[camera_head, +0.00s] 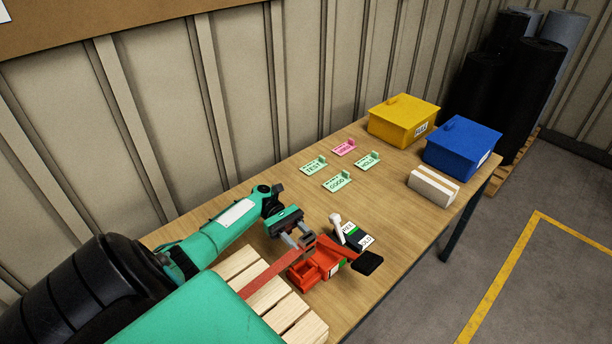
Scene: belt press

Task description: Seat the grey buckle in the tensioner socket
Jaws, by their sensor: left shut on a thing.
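My left gripper (297,240) reaches in from the left over the near part of the table and is shut on the grey buckle (308,239). The buckle is small and partly hidden by the fingers. A red strap (272,272) runs from the buckle down to the left across wooden slats. The red tensioner (326,258) stands just below and right of the buckle in the picture. Its open box-like part (303,276), perhaps the socket, faces up. The buckle appears above the tensioner; whether they touch, I cannot tell. My right gripper is not in view.
A black-ended lever (368,263) sticks out right of the tensioner. Behind it is a labelled black and white box (355,237) with a white knob. Several small cards stand mid-table. A yellow bin (403,122), a blue bin (462,146) and a pale block (433,188) are at the far end.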

